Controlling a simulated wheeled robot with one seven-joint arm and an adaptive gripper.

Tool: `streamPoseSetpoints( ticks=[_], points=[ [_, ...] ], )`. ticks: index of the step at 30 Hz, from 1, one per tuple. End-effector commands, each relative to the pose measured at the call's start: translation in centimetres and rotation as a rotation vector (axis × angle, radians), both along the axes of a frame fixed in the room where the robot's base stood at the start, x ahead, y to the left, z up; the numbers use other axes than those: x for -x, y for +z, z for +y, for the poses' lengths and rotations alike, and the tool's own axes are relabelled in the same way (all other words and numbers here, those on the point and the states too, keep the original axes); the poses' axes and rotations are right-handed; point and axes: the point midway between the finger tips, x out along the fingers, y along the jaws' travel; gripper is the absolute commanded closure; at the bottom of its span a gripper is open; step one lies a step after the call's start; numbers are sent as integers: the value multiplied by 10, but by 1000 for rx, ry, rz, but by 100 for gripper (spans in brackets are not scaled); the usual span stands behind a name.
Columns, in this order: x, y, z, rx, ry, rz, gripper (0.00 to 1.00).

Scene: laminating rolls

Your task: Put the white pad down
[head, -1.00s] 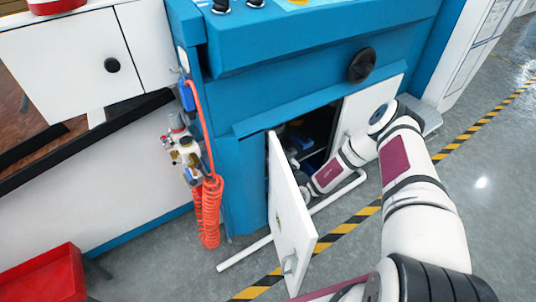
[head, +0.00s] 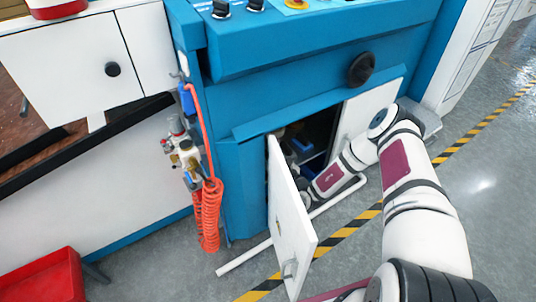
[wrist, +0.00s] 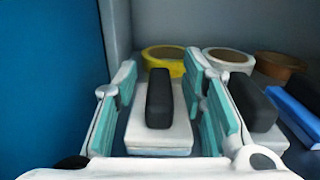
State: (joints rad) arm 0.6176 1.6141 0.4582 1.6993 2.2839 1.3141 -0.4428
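In the wrist view, the white pad (wrist: 158,141) lies flat on a grey surface inside the cabinet, with a long black block (wrist: 160,98) along its top. My gripper (wrist: 163,75) has teal-lined fingers, one on each side of the pad. They look spread, with narrow gaps between them and the pad's sides. In the head view my arm reaches into the open cabinet (head: 247,170) low on the blue machine; my fingers and the pad are hidden there.
A similar pad with a black block (wrist: 253,107) sits right of my gripper. Yellow (wrist: 164,55), white (wrist: 228,57) and brown (wrist: 280,64) rolls stand behind; a blue item (wrist: 298,112) lies far right. The open white door (head: 292,225) stands left of my arm.

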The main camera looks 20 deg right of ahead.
Motion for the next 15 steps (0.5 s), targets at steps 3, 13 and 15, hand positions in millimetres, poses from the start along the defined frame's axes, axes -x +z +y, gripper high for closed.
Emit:
streamPoseSetpoints(
  ticks=[3,13,15],
  points=[
    [20,0,-7,-1,-2,6,62],
    [83,1,-27,-3,-2,4,62],
    [92,0,-31,0,-3,3,62]
  ],
)
